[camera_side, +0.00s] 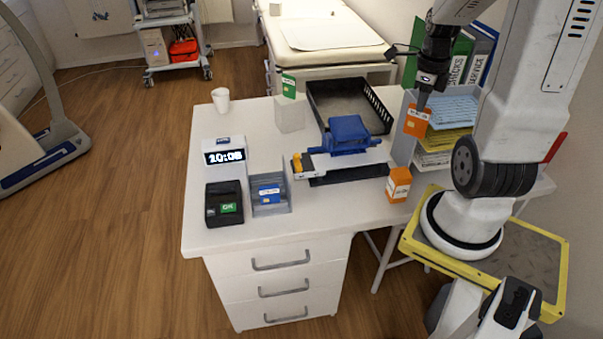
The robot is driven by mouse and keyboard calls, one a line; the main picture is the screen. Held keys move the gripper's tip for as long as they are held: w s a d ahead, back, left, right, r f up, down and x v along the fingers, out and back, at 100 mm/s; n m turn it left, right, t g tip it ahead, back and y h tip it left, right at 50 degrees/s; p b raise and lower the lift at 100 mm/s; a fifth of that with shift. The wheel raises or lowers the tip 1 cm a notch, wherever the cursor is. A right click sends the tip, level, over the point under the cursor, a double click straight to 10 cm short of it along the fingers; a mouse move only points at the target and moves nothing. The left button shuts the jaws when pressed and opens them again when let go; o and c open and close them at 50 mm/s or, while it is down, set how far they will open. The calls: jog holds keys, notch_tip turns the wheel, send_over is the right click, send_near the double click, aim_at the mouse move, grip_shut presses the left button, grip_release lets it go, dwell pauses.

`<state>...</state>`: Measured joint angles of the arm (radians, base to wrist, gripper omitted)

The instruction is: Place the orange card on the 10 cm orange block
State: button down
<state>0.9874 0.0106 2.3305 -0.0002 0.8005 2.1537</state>
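The orange card (416,121) hangs tilted in the air below my gripper (424,98), which appears shut on its upper edge. The fingertips are small and dark here. The card shows in front of the paper trays' left side, above the table's right part. An orange block (398,185) with white on its sides stands upright at the table's front right edge. It is below the card in the picture and clearly apart from it. Nothing is seen on its top.
The paper trays (447,107) stand close behind the card. A blue clamp-like device (347,134), a black tray (377,105), a white block (289,115) bearing a green card (289,86), a card holder (271,208), a clock (223,154) and a cup (220,99) occupy the table (318,212).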

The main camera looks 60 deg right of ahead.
aim_at(414, 133)
jog(key=shift+f, duration=2.05)
jog(key=shift+f, duration=2.25)
jog(key=shift+f, duration=0.1)
jog(key=shift+f, duration=1.65)
jog(key=shift+f, duration=0.15)
jog(key=c, duration=0.9)
grip_release()
